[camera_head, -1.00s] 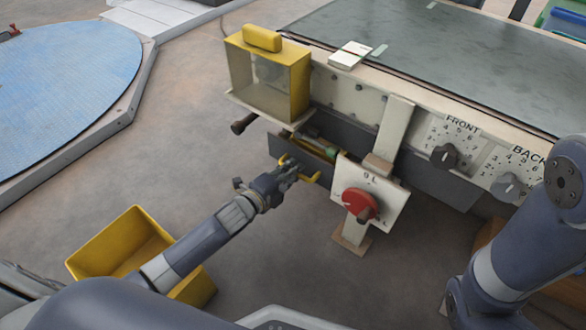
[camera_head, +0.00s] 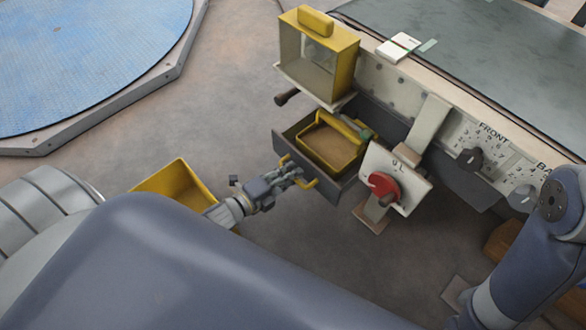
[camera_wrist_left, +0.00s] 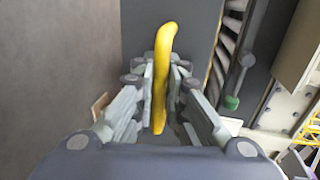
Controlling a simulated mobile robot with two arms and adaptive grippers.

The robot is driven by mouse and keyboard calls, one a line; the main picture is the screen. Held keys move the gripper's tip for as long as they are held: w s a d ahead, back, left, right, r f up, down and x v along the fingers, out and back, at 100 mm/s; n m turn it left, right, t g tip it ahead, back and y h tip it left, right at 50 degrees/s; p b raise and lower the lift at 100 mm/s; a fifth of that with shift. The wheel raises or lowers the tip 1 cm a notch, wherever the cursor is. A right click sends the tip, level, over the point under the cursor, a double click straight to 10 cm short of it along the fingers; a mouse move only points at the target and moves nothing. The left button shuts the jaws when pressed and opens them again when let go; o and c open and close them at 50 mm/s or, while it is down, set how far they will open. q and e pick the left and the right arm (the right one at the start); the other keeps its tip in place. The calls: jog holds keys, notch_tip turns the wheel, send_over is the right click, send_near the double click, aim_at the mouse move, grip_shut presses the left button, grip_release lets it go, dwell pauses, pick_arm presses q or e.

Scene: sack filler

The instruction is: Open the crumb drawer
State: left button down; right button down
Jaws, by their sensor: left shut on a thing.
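The crumb drawer (camera_head: 310,196) is a dark grey drawer low on the machine, pulled well out, with a yellow bin (camera_head: 329,150) of brown crumbs inside. Its yellow handle is on the front panel. My left gripper (camera_head: 297,178) is at the drawer front, shut on the handle. In the left wrist view the yellow handle (camera_wrist_left: 161,75) stands between the two fingers, with the grey drawer front beyond. The gripper hides part of the handle in the head view. My right arm shows at the right edge, but its gripper is out of frame.
A red knob (camera_head: 384,186) on a white plate stands right beside the drawer. A yellow-framed clear box (camera_head: 318,58) is above it. An empty yellow bin (camera_head: 176,186) stands on the floor at left.

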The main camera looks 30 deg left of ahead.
pick_arm(q)
jog(key=c, duration=1.7)
grip_release()
jog(key=shift+o, duration=0.2)
jog(key=v, duration=1.2)
